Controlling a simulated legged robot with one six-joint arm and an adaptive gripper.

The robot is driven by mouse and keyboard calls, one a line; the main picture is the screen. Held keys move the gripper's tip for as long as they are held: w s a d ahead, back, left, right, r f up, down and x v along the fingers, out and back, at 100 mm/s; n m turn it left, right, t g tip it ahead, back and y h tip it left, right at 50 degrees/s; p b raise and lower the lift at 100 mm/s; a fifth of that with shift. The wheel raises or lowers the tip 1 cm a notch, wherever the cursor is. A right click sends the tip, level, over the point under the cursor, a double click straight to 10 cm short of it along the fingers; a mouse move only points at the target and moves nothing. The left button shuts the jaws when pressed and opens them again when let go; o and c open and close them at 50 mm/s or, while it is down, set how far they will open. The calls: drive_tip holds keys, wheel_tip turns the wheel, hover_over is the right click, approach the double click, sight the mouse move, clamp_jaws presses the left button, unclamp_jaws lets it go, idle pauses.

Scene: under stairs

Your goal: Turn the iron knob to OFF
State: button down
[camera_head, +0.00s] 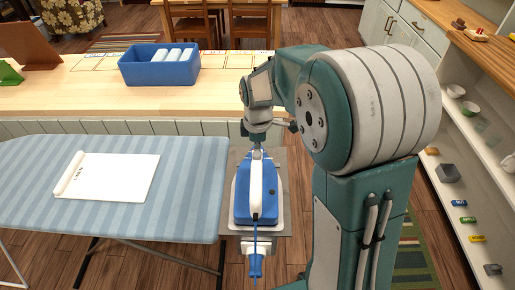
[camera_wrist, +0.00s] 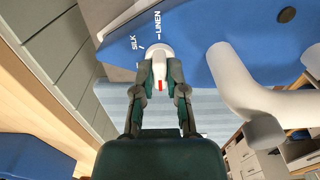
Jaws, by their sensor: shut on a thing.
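The blue iron (camera_head: 243,203) with a white handle stands on a grey pad at the right end of the ironing board. In the wrist view its blue body (camera_wrist: 240,65) fills the top, with SILK and LINEN printed beside the knob. The white iron knob (camera_wrist: 158,53) has a red mark on its side facing the camera. My gripper (camera_wrist: 159,74) is shut on the knob, one finger on each side. In the head view my gripper (camera_head: 257,149) is at the iron's far end, and the knob is hidden there. I cannot tell which setting the knob points to.
A white cloth (camera_head: 120,177) lies on the striped blue ironing board (camera_head: 195,185). A blue bin (camera_head: 150,76) with white rolls stands on the wooden counter (camera_head: 60,97) behind. A shelf with small items is at the right. The iron's blue-ended cord hangs in front.

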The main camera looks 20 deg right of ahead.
drive_tip(key=c, duration=0.7)
unclamp_jaws()
wheel_tip(320, 180, up, 12)
drive_tip(key=shift+a+f, duration=0.1)
drive_tip(key=s+m+t, duration=0.2)
drive_tip(key=s+m, duration=0.3)
drive_tip(key=s, duration=0.2)
drive_tip(key=s+r+m+t, duration=0.1)
drive_tip(key=s+m, duration=0.3)
drive_tip(key=s, duration=0.3)
drive_tip(key=s+m+t, duration=0.2)
drive_tip(key=s+m, duration=0.3)
drive_tip(key=s, duration=0.2)
drive_tip(key=shift+r+m+t, duration=0.3)
drive_tip(key=shift+r, duration=0.1)
